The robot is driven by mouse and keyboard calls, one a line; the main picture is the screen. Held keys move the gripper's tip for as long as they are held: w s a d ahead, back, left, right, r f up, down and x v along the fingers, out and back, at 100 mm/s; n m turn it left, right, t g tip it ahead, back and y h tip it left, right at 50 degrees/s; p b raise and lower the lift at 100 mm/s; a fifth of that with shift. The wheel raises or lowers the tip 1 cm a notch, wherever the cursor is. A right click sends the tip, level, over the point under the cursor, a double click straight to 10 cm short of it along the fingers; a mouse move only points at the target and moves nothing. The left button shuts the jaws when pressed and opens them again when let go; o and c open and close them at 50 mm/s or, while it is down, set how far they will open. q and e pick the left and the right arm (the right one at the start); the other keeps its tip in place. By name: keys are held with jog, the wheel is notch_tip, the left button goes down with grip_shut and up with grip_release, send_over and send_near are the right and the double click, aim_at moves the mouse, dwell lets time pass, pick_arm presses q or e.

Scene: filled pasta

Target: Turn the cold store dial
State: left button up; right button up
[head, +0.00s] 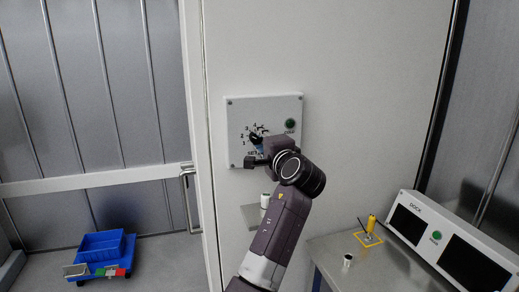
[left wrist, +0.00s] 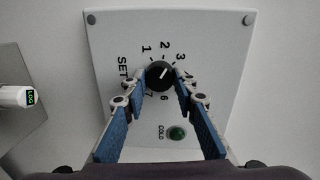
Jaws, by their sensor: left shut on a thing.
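The cold store dial is a black round knob (left wrist: 158,74) with a white mark, on a white panel (left wrist: 215,50) with printed numbers and the word SET. The mark seems to point towards the 3. A green lamp (left wrist: 177,132) labelled COLD sits on the panel. My left gripper (left wrist: 160,79) is shut on the knob, one blue-padded finger on each side. The right finger hides some numbers. In the head view the panel (head: 275,104) is on the white wall, and my left gripper (head: 257,147) mostly covers the knob. My right gripper is not in view.
A white logger (left wrist: 18,96) with a green display is on a small shelf (head: 248,216) below the panel. A door handle (head: 187,190) is to the left. A blue crate (head: 100,246) is on the floor. A dock box (head: 455,235) and yellow cylinder (head: 371,223) stand on the right table.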

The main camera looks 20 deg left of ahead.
pick_arm(q)
jog(key=shift+f+n+b, duration=0.15)
jog(key=shift+n+b, duration=1.05)
jog(key=shift+n, duration=0.6)
jog(key=o, duration=1.2)
jog(key=shift+c, duration=0.2)
